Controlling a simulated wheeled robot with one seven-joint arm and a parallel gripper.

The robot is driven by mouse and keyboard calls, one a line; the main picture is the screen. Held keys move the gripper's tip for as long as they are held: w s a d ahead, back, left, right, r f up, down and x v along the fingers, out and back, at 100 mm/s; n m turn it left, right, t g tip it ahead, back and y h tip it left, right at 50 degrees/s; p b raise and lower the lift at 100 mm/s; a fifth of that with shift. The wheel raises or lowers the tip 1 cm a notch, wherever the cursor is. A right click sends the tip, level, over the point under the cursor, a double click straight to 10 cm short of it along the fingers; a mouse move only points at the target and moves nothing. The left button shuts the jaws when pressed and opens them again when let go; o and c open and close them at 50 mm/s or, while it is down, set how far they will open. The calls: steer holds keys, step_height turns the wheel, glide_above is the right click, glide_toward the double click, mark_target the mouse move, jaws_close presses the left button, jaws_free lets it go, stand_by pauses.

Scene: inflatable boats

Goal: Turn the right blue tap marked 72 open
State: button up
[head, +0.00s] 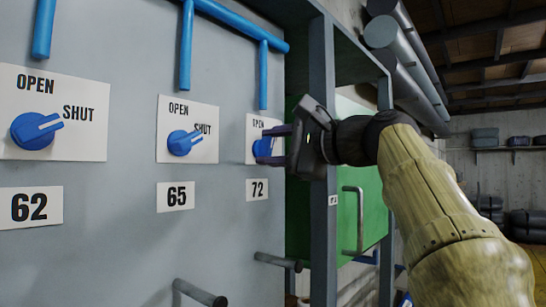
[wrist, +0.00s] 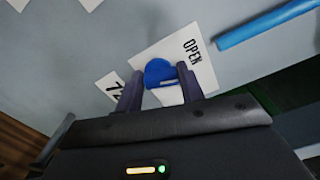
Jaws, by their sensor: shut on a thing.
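The right blue tap (head: 261,148) sits on a white plate lettered OPEN (head: 259,125), above a white label marked 72 (head: 257,189). My gripper (head: 266,146) is at this tap, its two dark fingers reaching in from the right and covering part of the knob and plate. In the wrist view the blue tap (wrist: 159,72) lies between the two fingertips (wrist: 160,90), with one finger on each side. The gripper is shut on it. The word SHUT on this plate is hidden, and the tap's exact pointing direction is hard to tell.
Taps marked 65 (head: 184,142) and 62 (head: 37,130) are to the left on the same grey panel (head: 120,250). Blue pipes (head: 263,75) run above. Grey bars (head: 278,261) stick out below. A grey post (head: 322,150) and green door (head: 364,205) stand to the right.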

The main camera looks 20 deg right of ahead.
steer(key=shift+a+n+b, duration=0.1)
steer(key=shift+n+b, duration=0.5)
steer(key=shift+n, duration=1.1)
steer(key=shift+s, duration=0.1)
steer(key=o, duration=0.9)
steer(key=shift+o, duration=0.2)
steer(key=shift+s+d+f, duration=0.1)
steer(key=shift+s+d, duration=0.05)
steer(key=shift+d, duration=0.05)
steer(key=b+v, duration=0.2)
steer(key=v, duration=1.5)
steer(key=shift+b, duration=0.35)
